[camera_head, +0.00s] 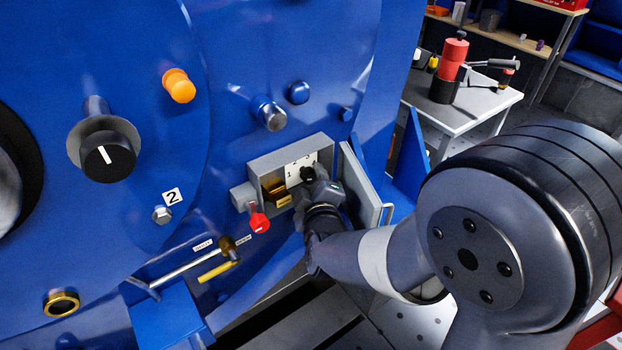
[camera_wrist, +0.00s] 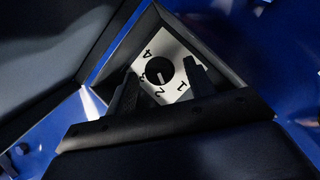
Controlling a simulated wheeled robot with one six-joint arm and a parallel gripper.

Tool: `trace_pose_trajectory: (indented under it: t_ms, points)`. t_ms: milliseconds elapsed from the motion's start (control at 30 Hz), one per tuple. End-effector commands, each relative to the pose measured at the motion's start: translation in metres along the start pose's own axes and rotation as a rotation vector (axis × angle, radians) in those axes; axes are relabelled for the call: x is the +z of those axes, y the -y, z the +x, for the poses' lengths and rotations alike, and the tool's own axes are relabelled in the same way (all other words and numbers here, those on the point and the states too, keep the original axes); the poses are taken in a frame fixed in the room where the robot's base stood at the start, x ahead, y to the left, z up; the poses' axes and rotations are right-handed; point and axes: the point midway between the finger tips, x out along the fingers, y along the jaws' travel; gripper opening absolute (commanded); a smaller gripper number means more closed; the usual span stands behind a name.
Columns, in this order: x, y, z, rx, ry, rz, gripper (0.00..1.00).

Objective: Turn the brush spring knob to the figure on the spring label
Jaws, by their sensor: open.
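The brush spring knob (camera_wrist: 159,70) is a small black disc on a white dial plate (camera_wrist: 176,52) with figures 1 to 4. Its white pointer line points down in the wrist view, towards the 2. My gripper (camera_wrist: 161,77) is open, with one finger on each side of the knob's lower part; I cannot tell whether they touch it. In the head view my gripper (camera_head: 313,184) reaches into the open grey box (camera_head: 261,166), where the dial plate (camera_head: 293,172) also shows. A white plate with a 2 (camera_head: 172,197) is on the blue housing; I cannot tell whether it is the spring label.
The box's open door (camera_head: 359,184) stands close on the right of my gripper. A brass block (camera_head: 276,190) sits in the box. A red-handled part (camera_head: 259,221) hangs below, near a hammer (camera_head: 227,246). A larger black knob (camera_head: 107,158) is far left.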

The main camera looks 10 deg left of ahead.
Motion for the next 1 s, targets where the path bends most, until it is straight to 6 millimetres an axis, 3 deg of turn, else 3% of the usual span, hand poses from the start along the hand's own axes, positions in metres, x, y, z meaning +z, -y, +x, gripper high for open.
trace_pose_trajectory:
  t_ms: [200,567,1000]
  points:
    - [0.000,0.001,0.025,0.001,0.000,0.000,0.51]
    - [0.000,0.000,0.029,0.000,0.000,-0.001,0.50]
    - [0.000,-0.001,0.028,0.001,0.000,0.000,0.14]
